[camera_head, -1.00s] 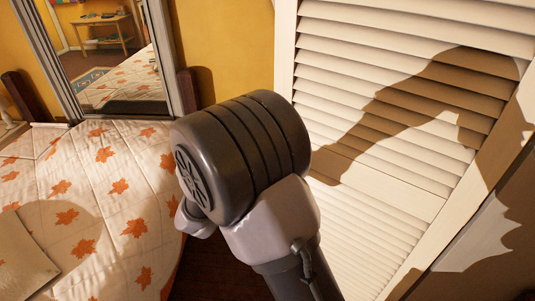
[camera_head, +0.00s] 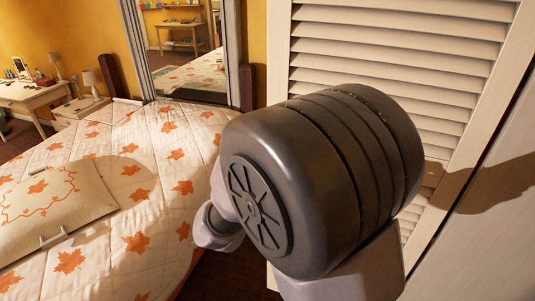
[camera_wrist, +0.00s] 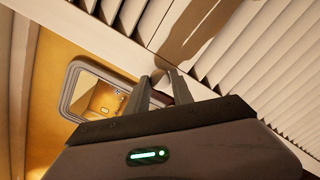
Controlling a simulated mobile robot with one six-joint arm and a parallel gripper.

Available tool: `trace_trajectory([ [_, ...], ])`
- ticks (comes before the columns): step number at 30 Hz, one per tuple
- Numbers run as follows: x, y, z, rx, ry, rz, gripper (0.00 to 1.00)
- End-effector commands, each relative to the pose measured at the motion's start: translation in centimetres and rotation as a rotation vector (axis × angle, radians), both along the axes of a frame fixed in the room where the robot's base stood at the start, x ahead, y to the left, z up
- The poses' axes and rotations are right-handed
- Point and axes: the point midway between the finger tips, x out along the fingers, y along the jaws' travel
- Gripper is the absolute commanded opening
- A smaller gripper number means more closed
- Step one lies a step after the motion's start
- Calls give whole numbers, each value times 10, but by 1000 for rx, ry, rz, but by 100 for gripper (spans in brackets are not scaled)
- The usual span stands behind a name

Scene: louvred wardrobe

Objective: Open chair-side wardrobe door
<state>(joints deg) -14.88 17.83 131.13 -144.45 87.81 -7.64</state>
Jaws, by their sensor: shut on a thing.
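The louvred wardrobe door (camera_head: 395,50) is white and fills the right of the head view. Its slats also show in the wrist view (camera_wrist: 240,55). My gripper (camera_wrist: 159,76) is up against the door, by a plain rail beside the slats. Its two fingers are shut on a small dark handle (camera_wrist: 160,96), mostly hidden between them. In the head view, my thick grey arm joint covers the gripper and the lower middle of the door. I cannot tell how far the door stands open. No chair shows.
A bed (camera_head: 130,215) with a leaf-patterned quilt lies left of my arm, close to it. A mirror (camera_head: 190,60) stands against the yellow wall behind it. A desk (camera_head: 30,95) and a nightstand (camera_head: 80,110) are at the far left. A strip of dark floor (camera_head: 225,275) shows beside the bed.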

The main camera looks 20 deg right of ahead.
Motion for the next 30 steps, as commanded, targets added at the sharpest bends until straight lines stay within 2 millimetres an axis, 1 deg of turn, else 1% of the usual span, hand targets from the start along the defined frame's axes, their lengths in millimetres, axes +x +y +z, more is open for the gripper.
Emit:
trace_trajectory([
  [10,0,0,1,0,-3,1,0],
  [11,0,0,1,0,-3,1,30],
  [12,0,0,1,0,-3,1,38],
  [14,0,0,1,1,-2,1,50],
  [22,0,0,1,0,-1,1,50],
  [25,-3,4,1,0,-2,3,50],
  [28,-15,15,1,1,-2,5,50],
  [30,-28,28,1,0,-1,6,50],
])
